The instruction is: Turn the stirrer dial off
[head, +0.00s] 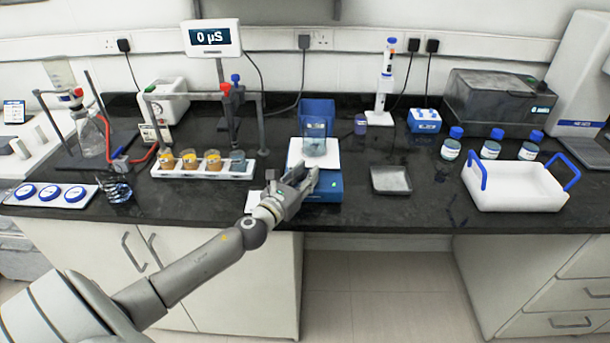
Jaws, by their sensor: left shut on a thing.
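The stirrer (328,187) has a blue body and a white top plate, with a small green light on its front. It stands near the front edge of the bench. A glass beaker (314,140) with clear contents stands upright on the plate. My left gripper (308,180) reaches in from the lower left to the left part of the stirrer's front. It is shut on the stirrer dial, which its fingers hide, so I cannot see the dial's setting. My right gripper is not in view.
A rack (203,172) of several small cups stands left of the stirrer, under a conductivity display (212,38) reading 0 µS. A grey weighing dish (390,180) and a white tray with blue handles (513,187) lie to the right.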

